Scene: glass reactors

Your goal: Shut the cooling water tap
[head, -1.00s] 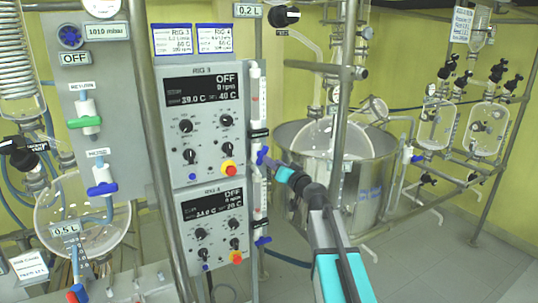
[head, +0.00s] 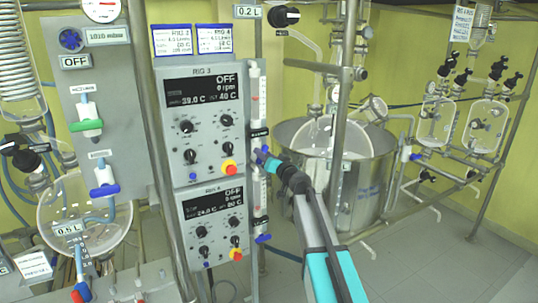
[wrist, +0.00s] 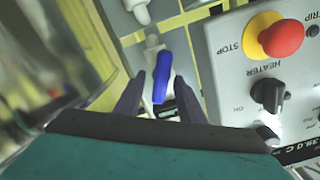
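A blue tap handle (head: 261,156) sits on the narrow flow-meter panel just right of the RIG 3 control box. My gripper (head: 270,163) is right at this handle, coming from the lower right. In the wrist view the blue handle (wrist: 162,76) shows between the two dark fingers of my gripper (wrist: 157,98), with a gap on each side. The fingers are open; contact with the handle cannot be made out. The handle's pale valve body (wrist: 153,45) shows behind it. A second blue handle (head: 263,239) sits lower on the same panel.
The RIG 3 box (head: 205,125), with its red-and-yellow stop button (wrist: 282,35), is close beside my gripper. A vertical metal post (head: 344,110) and a steel vessel (head: 370,170) stand to the right. Green (head: 87,126) and blue (head: 104,190) taps are on the left panel.

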